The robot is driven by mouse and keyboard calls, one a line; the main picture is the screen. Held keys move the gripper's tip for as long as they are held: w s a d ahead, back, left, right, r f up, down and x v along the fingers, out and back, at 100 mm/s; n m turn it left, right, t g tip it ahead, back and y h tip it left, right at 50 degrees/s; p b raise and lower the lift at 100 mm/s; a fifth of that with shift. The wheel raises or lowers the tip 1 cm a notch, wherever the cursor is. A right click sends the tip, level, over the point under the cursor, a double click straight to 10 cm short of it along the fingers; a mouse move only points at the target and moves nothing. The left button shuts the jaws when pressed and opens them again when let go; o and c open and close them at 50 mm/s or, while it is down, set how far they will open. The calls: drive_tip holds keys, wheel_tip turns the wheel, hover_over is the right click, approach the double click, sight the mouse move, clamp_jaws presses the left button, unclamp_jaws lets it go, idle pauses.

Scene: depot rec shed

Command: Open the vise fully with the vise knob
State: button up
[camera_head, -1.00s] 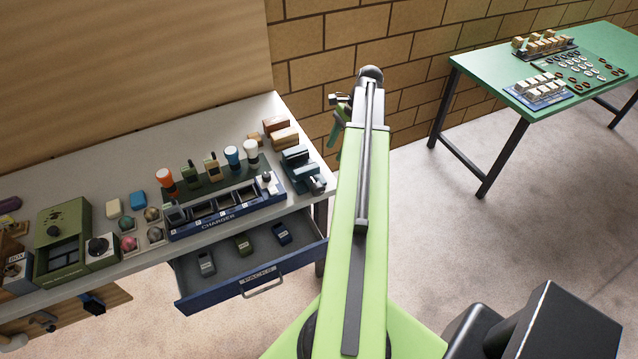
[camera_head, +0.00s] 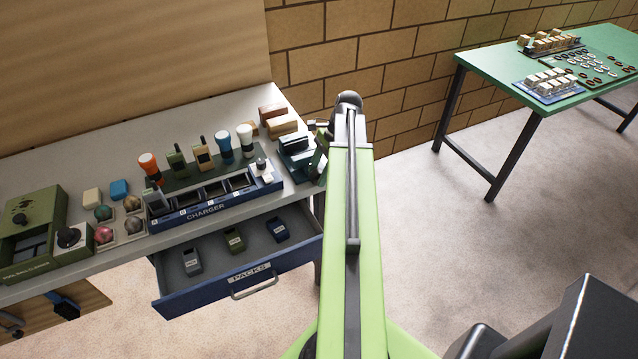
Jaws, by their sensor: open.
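The vise (camera_head: 294,150), a small dark teal block with paler parts, sits at the right end of the grey workbench (camera_head: 228,112). Its right side, where the knob is, is mostly hidden by my gripper and arm. My gripper (camera_head: 318,128) is open at the far end of my light green arm, partly hidden behind the arm. In the picture it overlaps the right edge of the vise. I cannot tell whether it touches the vise or the knob.
A blue charger (camera_head: 212,203) with upright tools behind it stands left of the vise. Wooden blocks (camera_head: 281,125) lie behind the vise. The PACKS drawer (camera_head: 240,277) hangs open below. A green table (camera_head: 510,70) stands at the right, with clear floor between.

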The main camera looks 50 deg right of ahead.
drive_tip(key=shift+a+f, duration=0.1)
drive_tip(key=shift+f, duration=0.05)
clamp_jaws()
